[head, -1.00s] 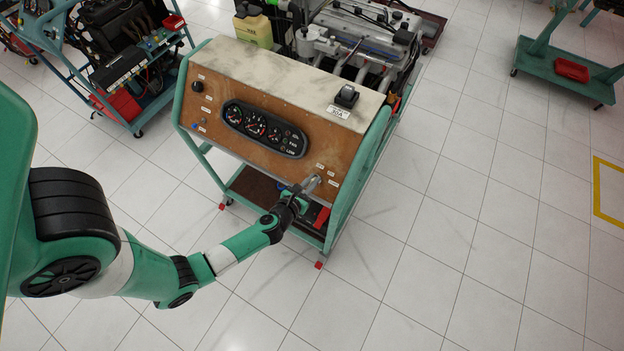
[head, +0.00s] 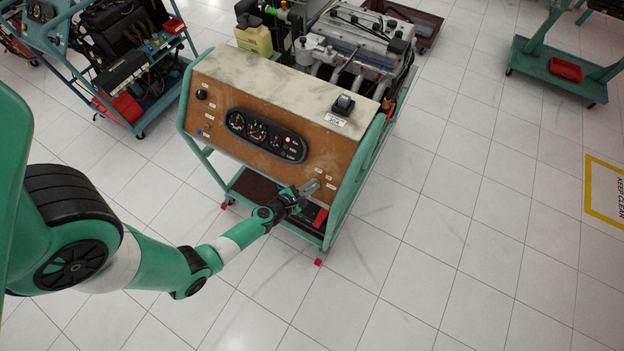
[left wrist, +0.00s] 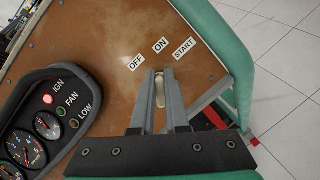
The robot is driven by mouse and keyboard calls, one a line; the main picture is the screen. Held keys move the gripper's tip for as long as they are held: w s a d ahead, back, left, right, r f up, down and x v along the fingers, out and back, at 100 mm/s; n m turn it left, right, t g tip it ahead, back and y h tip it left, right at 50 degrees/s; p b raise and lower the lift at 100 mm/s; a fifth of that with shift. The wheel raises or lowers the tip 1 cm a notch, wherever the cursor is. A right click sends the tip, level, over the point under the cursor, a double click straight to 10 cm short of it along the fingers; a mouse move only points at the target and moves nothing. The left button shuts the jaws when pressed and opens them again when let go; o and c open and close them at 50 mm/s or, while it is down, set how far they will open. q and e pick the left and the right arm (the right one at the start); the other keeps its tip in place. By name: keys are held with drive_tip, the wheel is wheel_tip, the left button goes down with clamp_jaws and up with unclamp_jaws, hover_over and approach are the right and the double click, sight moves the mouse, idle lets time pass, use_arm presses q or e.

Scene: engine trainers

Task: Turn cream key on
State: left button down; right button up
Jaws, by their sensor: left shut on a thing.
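The cream key (left wrist: 160,93) stands in the brown panel of the engine trainer. In the left wrist view it lies between the two grey fingers of my left gripper (left wrist: 160,98), which are shut on it. The key lines up with the ON label (left wrist: 160,45), between the OFF label (left wrist: 136,63) and the START label (left wrist: 184,47). The red IGN lamp (left wrist: 47,99) glows on the gauge cluster. In the head view my left gripper (head: 308,190) is at the panel's lower right corner; the key is too small to make out there. My right gripper is not in view.
The trainer's gauge cluster (head: 265,135) sits left of the key. A black switch (head: 343,104) stands on the top plate. The green frame (head: 352,190) runs close to the right of my gripper. Open tiled floor (head: 450,230) lies to the right.

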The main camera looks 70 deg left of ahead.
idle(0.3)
use_arm(q)
drive_tip(key=c, duration=0.9)
unclamp_jaws()
drive_tip(key=shift+s+d+r+p, duration=0.15)
drive_tip(key=shift+s+r+p, duration=0.1)
drive_tip(key=shift+s+p, duration=0.1)
drive_tip(key=p+v, duration=0.2)
drive_tip(key=v, duration=0.8)
drive_tip(key=shift+s+d+r, duration=0.1)
drive_tip(key=shift+s+d, duration=0.05)
drive_tip(key=shift+s, duration=0.2)
